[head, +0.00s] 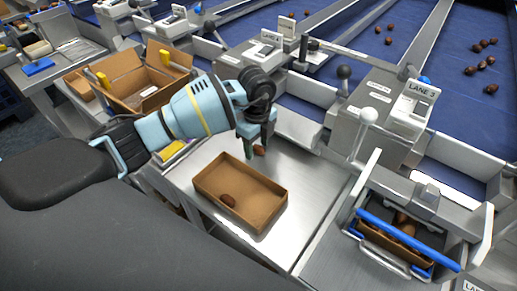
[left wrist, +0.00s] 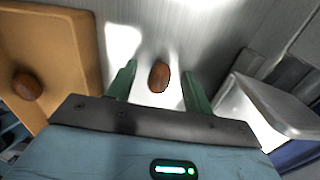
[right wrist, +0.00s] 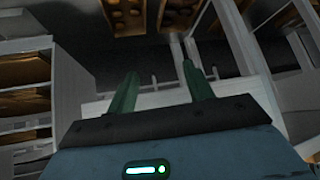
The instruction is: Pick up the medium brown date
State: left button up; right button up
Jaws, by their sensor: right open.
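A brown date (left wrist: 159,77) lies on the metal table, between and just ahead of the open fingers of my left gripper (left wrist: 157,88) in the left wrist view. In the head view this date (head: 260,150) shows beside the fingertips of my left gripper (head: 256,150). Another brown date (head: 228,200) lies inside the cardboard tray; it also shows in the left wrist view (left wrist: 27,86). My right gripper (right wrist: 156,85) is open and empty in the right wrist view, away from the dates.
The cardboard tray (head: 273,215) stands on the metal table (head: 317,183) close to my left gripper. A blue-handled crate (head: 405,240) is at the right. Blue lanes (head: 460,110) with several dates lie behind. An open cardboard box (head: 135,75) stands at the left.

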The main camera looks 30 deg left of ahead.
aim_at(257, 147)
pick_arm(q)
jog(key=c, duration=0.7)
jog(key=shift+r, duration=0.15)
jog(key=shift+r, duration=0.7)
jog(key=shift+s+d+r, duration=0.1)
jog(key=shift+s+r, duration=0.15)
jog(key=shift+r, duration=0.75)
jog(key=s+d, duration=0.1)
jog(key=s, duration=0.3)
jog(key=s+d+r+p, duration=0.1)
jog(key=s+d, duration=0.1)
jog(key=s, duration=0.3)
jog(key=s+d, duration=0.2)
jog(key=s, duration=0.3)
jog(key=shift+s+d+r, duration=0.15)
jog(key=shift+s+d, duration=0.05)
jog(key=shift+d, duration=0.05)
pick_arm(e)
jog(key=shift+w+d+r, duration=0.1)
jog(key=shift+w+r, duration=0.45)
jog(key=shift+r, duration=0.3)
